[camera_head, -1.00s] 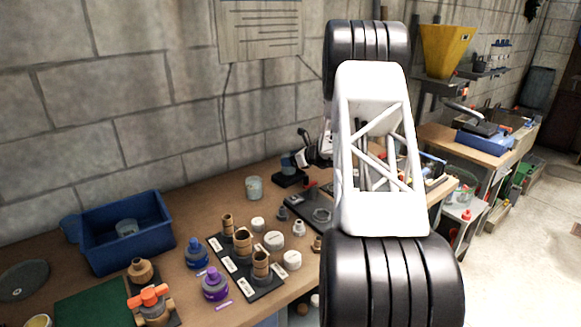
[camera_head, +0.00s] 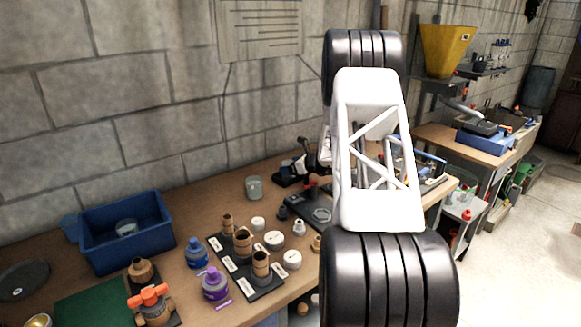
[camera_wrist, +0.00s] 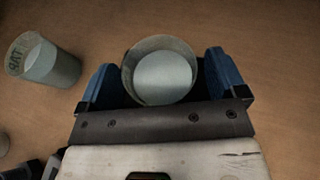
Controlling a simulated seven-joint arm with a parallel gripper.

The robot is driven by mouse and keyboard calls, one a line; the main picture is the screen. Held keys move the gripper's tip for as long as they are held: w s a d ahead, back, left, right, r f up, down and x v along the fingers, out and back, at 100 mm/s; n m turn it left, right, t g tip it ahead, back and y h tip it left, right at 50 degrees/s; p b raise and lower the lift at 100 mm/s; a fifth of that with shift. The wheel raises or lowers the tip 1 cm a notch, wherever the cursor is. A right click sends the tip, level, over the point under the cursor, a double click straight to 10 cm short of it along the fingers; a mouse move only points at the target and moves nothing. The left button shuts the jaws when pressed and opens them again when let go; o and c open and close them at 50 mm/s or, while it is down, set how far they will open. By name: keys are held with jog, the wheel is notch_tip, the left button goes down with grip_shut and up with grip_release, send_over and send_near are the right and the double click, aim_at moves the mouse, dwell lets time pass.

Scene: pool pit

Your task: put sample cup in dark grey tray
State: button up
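The sample cup (camera_wrist: 163,80), a clear cup with pale grey-white contents, sits between the blue fingers of my gripper (camera_wrist: 160,72) in the wrist view. The fingers close on it from both sides, and it looks upright. In the head view my arm hides most of the gripper and the cup. A dark grey flat tray-like base (camera_head: 298,212) with a hexagonal shape on it lies on the bench left of my arm. I cannot tell whether this is the dark grey tray.
A second cup (camera_wrist: 45,62) marked TAP stands to the left in the wrist view. A blue bin (camera_head: 125,250), a black rack with brown cylinders (camera_head: 268,283) and bottles (camera_head: 215,285) crowd the bench. A far bench holds a blue tray (camera_head: 484,143).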

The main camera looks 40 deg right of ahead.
dwell(0.3)
jog(key=shift+s+r, duration=0.1)
jog(key=shift+r, duration=0.05)
jog(key=v, duration=1.1)
jog(key=shift+s+d+r, duration=0.15)
jog(key=shift+s+d, duration=0.05)
jog(key=shift+s, duration=0.1)
jog(key=s+a+r+n+g+y, duration=0.15)
jog(key=s+a+r+n, duration=0.3)
jog(key=a, duration=0.75)
jog(key=s+a+r+n+g, duration=0.3)
jog(key=a+r+n, duration=0.2)
jog(key=a, duration=0.7)
jog(key=s+a+r+n+g, duration=0.3)
jog(key=s+a+r+n, duration=0.15)
jog(key=a, duration=0.75)
jog(key=s+a+r+n+g+h, duration=0.3)
jog(key=s+a+n, duration=0.5)
jog(key=s+a, duration=0.55)
jog(key=s+a+n+h, duration=0.1)
jog(key=s+n, duration=0.3)
jog(key=s, duration=0.5)
jog(key=s+a+f+n+h, duration=0.1)
jog(key=s+a+n+h, duration=0.1)
jog(key=s+n, duration=0.3)
jog(key=s, duration=0.4)
jog(key=shift+a+h, duration=0.3)
jog(key=shift+h, duration=0.05)
